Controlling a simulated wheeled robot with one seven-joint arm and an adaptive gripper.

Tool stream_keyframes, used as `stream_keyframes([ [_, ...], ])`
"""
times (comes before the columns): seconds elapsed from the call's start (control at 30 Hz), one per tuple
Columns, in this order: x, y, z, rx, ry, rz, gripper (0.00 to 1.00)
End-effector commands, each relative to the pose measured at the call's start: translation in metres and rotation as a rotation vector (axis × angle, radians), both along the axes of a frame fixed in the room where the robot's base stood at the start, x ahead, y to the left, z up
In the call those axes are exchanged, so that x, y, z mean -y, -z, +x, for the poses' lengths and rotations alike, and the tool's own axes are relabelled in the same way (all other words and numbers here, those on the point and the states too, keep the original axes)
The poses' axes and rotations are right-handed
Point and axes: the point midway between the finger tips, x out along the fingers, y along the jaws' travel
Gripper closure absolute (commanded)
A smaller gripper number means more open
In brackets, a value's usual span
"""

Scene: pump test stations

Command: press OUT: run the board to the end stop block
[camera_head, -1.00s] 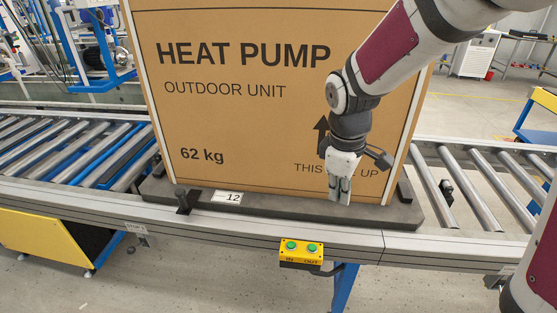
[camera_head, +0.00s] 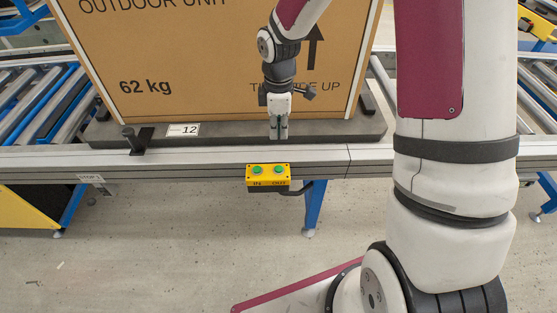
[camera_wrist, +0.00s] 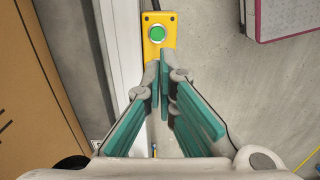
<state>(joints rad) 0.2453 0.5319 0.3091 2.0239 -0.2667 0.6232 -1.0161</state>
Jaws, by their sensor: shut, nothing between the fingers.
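The yellow button box (camera_head: 268,182) hangs on the front of the conveyor rail, with a green IN button (camera_head: 256,171) on the left and a green OUT button (camera_head: 278,170) on the right. My gripper (camera_head: 279,136) is shut and empty, pointing down above the box and apart from it. In the wrist view its fingertips (camera_wrist: 161,65) overlap the yellow box; one green button, apparently OUT (camera_wrist: 157,34), shows just beyond them. The other is hidden. The dark board (camera_head: 225,136), tagged 12, lies on the conveyor under the carton. I cannot make out an end stop block.
A large heat pump carton (camera_head: 200,60) stands on the board, close behind my gripper. A black post (camera_head: 130,138) stands at the board's front left. A STOP tag (camera_head: 91,178) marks the rail at left. Clear floor (camera_head: 190,230) lies before the conveyor.

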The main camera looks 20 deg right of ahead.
Motion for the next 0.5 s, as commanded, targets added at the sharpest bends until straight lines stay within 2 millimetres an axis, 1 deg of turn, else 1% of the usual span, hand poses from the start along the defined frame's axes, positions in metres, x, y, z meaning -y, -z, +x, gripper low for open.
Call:
stream_keyframes([
  [0.17, 0.000, 0.014, -0.001, -0.003, 0.000, -0.001, 1.00],
  [0.27, 0.000, 0.031, -0.001, -0.005, 0.000, 0.000, 1.00],
  [0.5, 0.000, 0.078, -0.001, -0.004, 0.000, -0.001, 1.00],
])
